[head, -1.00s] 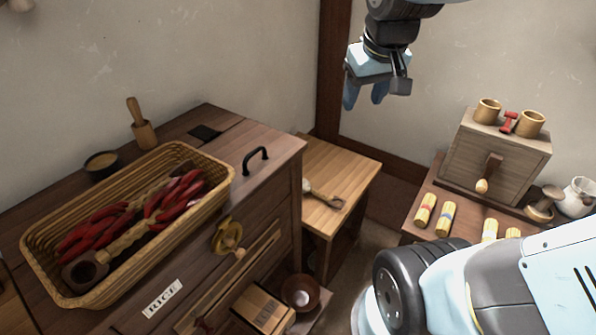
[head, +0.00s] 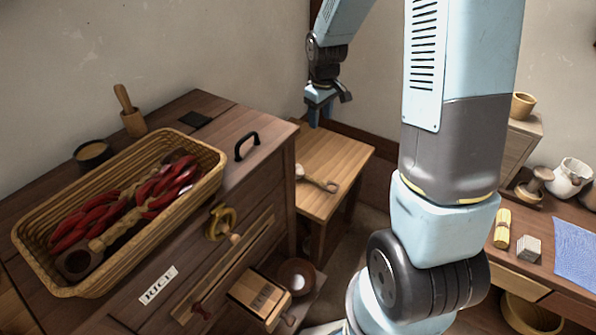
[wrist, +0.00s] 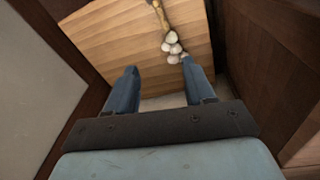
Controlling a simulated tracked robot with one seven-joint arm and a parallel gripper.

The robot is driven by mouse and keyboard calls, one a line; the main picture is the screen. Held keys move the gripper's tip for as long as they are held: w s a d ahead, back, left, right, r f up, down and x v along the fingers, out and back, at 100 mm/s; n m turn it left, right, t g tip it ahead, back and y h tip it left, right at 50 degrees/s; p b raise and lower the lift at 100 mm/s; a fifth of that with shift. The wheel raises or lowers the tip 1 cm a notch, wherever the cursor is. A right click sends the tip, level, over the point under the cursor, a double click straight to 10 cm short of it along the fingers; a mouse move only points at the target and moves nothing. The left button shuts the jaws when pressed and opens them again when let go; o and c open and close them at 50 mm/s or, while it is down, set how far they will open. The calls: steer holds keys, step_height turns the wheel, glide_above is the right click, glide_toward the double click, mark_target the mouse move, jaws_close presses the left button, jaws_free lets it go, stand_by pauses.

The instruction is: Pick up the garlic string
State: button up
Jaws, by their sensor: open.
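The garlic string, a tan braided stem with white bulbs, lies on the small wooden table (head: 340,155). In the wrist view its bulbs (wrist: 172,46) are near the table's edge, just beyond my fingertips and closer to the right finger; the stem runs up out of frame. In the head view the string (head: 318,182) is small and its details are hard to make out. My gripper (head: 318,122) is above the far left part of this table, pointing down. In the wrist view my gripper (wrist: 159,68) is open with nothing between its fingers.
A dark wooden chest (head: 262,185) stands left of the small table. On it are a wicker basket (head: 150,235) of red strings and a ladle, a mortar with pestle (head: 133,122) and a black handle (head: 252,145). A bench (head: 535,265) stands at the right.

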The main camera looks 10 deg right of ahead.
steer(key=n+g, duration=0.1)
steer(key=n, duration=0.1)
glide_above(312, 176)
step_height(312, 176, down, 14)
steer(key=shift+f, duration=7.4)
jaws_close()
